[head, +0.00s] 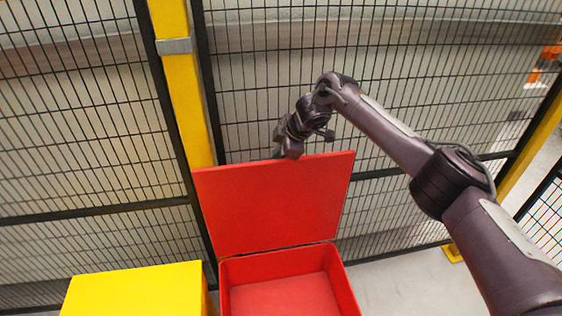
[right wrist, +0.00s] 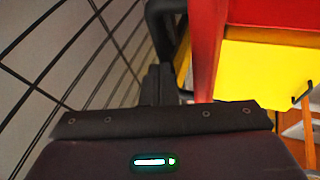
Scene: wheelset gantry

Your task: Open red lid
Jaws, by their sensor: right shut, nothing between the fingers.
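The red lid (head: 275,205) stands raised, roughly upright, at the back of the red box (head: 338,283). The box is open and its inside shows, with no object seen in it. My right gripper (head: 287,153) is at the lid's top edge, on its far side; whether it touches the lid cannot be told. In the right wrist view the shut fingers (right wrist: 158,85) are beside the lid's edge (right wrist: 207,50), with nothing between them. My left gripper is not in view.
A closed yellow box (head: 135,288) stands left of the red box, and its yellow also shows in the right wrist view (right wrist: 265,70). A black mesh fence (head: 90,120) with a yellow post (head: 183,90) runs close behind. Grey floor (head: 400,280) is clear at right.

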